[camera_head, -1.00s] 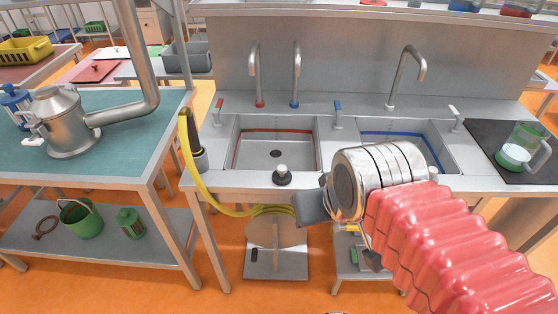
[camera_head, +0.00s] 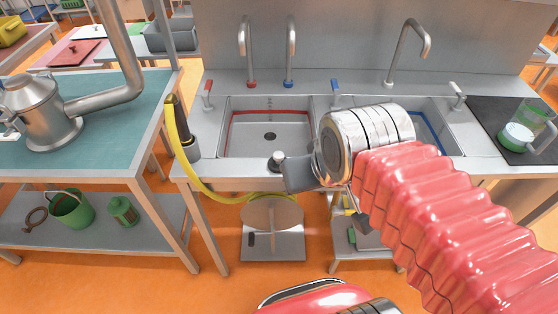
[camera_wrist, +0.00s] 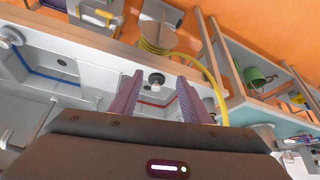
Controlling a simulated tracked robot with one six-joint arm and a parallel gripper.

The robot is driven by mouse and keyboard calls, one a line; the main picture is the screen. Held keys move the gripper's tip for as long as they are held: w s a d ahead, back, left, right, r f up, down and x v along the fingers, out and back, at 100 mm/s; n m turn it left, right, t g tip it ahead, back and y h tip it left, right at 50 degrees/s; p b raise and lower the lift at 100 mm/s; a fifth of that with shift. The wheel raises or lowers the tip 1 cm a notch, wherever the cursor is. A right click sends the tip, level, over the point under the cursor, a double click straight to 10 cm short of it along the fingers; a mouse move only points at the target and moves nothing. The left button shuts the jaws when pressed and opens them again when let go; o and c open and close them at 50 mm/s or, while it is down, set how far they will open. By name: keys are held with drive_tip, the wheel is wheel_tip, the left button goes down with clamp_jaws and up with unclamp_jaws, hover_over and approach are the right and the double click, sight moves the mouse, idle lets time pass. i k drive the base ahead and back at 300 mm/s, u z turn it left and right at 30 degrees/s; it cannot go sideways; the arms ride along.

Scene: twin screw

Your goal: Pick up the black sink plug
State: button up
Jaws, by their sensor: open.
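The black sink plug (camera_head: 278,167) has a pale round knob on top. It stands on the front rim of the counter, just in front of the left sink (camera_head: 240,140). My gripper (camera_head: 294,174) is immediately right of it in the head view and hides part of its right side. In the wrist view the plug (camera_wrist: 157,82) shows between the two purple fingers of my open gripper (camera_wrist: 160,77), near their tips. The fingers appear empty; I cannot tell how far the plug is beyond them.
A yellow hose (camera_head: 190,168) hangs at the counter's left end and runs below it. Taps (camera_head: 290,60) stand behind the sinks. A teal-topped table (camera_head: 115,120) is at left. A glass jug (camera_head: 525,135) stands on a dark plate (camera_head: 495,125) at right.

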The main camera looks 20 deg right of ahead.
sight(278, 158)
drive_tip(key=k, duration=1.35)
drive_tip(key=u, duration=0.25)
drive_tip(key=i, duration=1.05)
drive_tip(key=u, duration=0.35)
drive_tip(key=i, duration=0.7)
drive_tip(key=u, duration=0.05)
